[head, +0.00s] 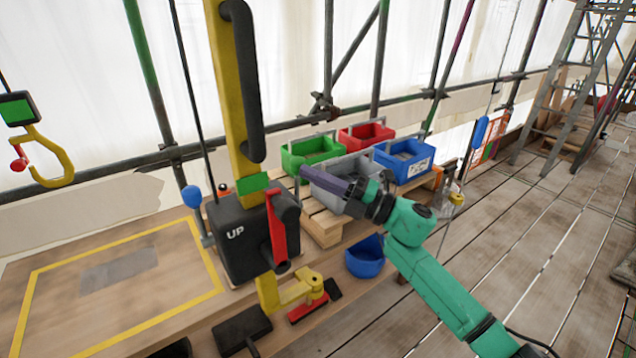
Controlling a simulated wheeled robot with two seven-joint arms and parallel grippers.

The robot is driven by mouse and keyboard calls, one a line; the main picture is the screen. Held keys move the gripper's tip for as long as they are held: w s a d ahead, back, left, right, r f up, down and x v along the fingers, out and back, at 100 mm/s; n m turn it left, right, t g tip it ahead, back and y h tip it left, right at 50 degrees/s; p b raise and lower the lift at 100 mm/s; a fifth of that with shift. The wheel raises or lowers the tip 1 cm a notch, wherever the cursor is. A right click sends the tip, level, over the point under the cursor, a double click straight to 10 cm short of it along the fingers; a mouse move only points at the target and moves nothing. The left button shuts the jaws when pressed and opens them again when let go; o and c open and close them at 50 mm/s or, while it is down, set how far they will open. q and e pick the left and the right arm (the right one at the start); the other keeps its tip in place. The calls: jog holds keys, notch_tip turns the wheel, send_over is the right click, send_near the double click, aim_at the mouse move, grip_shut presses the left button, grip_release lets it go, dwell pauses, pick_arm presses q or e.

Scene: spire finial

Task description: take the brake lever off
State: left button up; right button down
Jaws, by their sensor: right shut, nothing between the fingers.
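The brake lever appears to be the red bar (277,228) on the side of the black hoist box (238,238) marked UP. It stands nearly upright along the box, with a dark round piece at its lower end. My right gripper (312,174) comes in on the green arm from the right. Its fingers are shut and empty, pointing left, just right of and a little above the lever and apart from it in the picture. My left gripper is not in view.
A yellow post with a black handle (241,80) rises above the box. Green (300,153), red (366,136), blue (417,163) and grey trays stand behind my gripper on a pallet. A yellow hook (52,160) hangs left.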

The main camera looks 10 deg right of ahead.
jog(key=shift+w+a+r, duration=0.2)
jog(key=shift+w+r, duration=0.2)
jog(key=shift+w, duration=0.15)
jog(key=shift+r, duration=0.1)
